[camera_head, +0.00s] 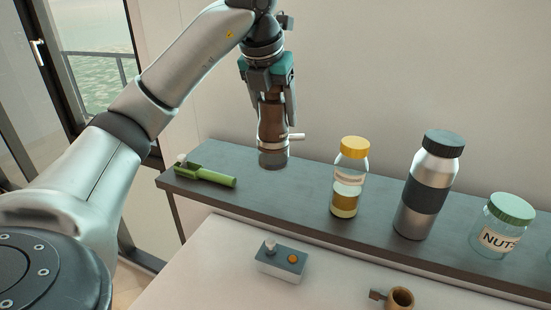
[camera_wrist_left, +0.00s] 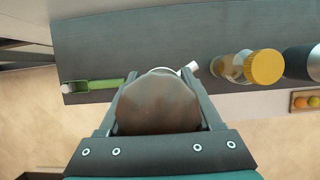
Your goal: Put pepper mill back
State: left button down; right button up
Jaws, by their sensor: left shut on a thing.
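The brown pepper mill (camera_head: 272,126) has a pale side handle and a grey base. It is upright between the fingers of my left gripper (camera_head: 273,108), which is shut on it from above. Its base appears at the dark shelf (camera_head: 304,178); I cannot tell whether it touches. In the left wrist view the mill's round brown top (camera_wrist_left: 158,103) fills the space between the fingers and hides what is beneath. My right gripper is not in view.
On the shelf, a green tool (camera_head: 206,176) lies left of the mill. A yellow-capped jar (camera_head: 346,181), a steel bottle (camera_head: 424,190) and a nuts jar (camera_head: 499,228) stand to the right. Below are a small grey box (camera_head: 281,259) and a wooden cup (camera_head: 400,299).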

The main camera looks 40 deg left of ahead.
aim_at(267, 115)
pick_arm(q)
notch_tip(267, 115, down, 9)
jog(key=shift+r, duration=0.15)
dwell(0.4)
jog(key=shift+c, duration=0.3)
grip_release()
jog(key=shift+r, duration=0.25)
jog(key=p+v, duration=0.1)
jog(key=v, duration=0.9)
jog(key=shift+s+r, duration=0.1)
jog(key=shift+r, duration=0.1)
jog(key=shift+s+d+r+p, duration=0.1)
jog(key=shift+s+r+p, duration=0.25)
jog(key=shift+r, duration=0.15)
